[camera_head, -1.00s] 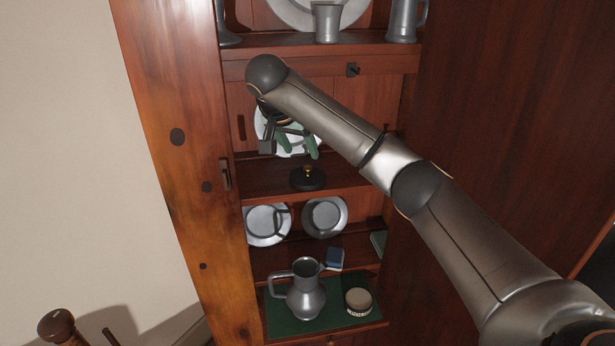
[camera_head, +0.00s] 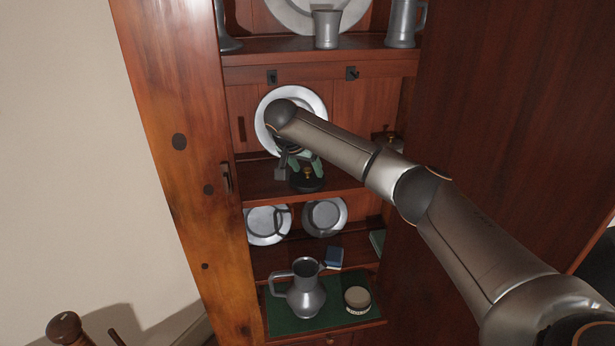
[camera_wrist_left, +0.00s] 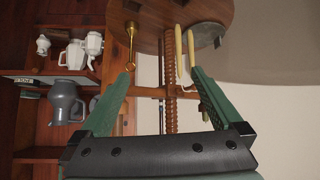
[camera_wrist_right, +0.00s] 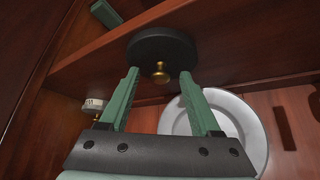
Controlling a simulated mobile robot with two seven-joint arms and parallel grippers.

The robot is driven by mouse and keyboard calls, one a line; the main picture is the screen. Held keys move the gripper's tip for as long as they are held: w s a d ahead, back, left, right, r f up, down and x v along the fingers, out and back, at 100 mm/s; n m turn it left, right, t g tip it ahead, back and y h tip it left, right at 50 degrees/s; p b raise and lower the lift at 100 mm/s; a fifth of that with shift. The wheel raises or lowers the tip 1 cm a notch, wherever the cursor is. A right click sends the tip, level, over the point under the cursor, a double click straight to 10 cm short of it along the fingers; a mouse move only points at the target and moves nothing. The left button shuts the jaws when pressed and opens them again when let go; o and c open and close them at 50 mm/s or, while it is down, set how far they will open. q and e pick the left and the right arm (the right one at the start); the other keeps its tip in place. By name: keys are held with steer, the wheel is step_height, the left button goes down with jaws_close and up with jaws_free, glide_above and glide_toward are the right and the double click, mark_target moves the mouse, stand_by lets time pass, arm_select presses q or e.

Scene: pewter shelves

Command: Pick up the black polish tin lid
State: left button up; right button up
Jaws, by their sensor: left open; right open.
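The black polish tin lid (camera_head: 305,184) is a round dark disc with a small brass knob. It lies on the middle shelf (camera_head: 262,190), below the upright plate. The right wrist view shows the lid (camera_wrist_right: 158,45) and its knob just beyond my fingertips, roughly centred between them. My right gripper (camera_head: 301,162) is open and empty, with its green fingers pointing down just above the lid. I cannot tell whether they touch it. My left gripper (camera_wrist_left: 162,74) is open and empty in the left wrist view, away from the lid. It is not in the head view.
A pewter plate (camera_head: 312,101) stands upright behind my right gripper. A small container (camera_head: 388,142) sits at the shelf's right end. Below are two plates, a blue box (camera_head: 334,258), a pewter jug (camera_head: 304,292) and a round pale-topped tin (camera_head: 358,299). The cupboard side (camera_head: 180,180) bounds the left.

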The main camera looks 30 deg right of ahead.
jaws_close()
stand_by(0.3)
steer(key=shift+r, duration=0.15)
stand_by(0.3)
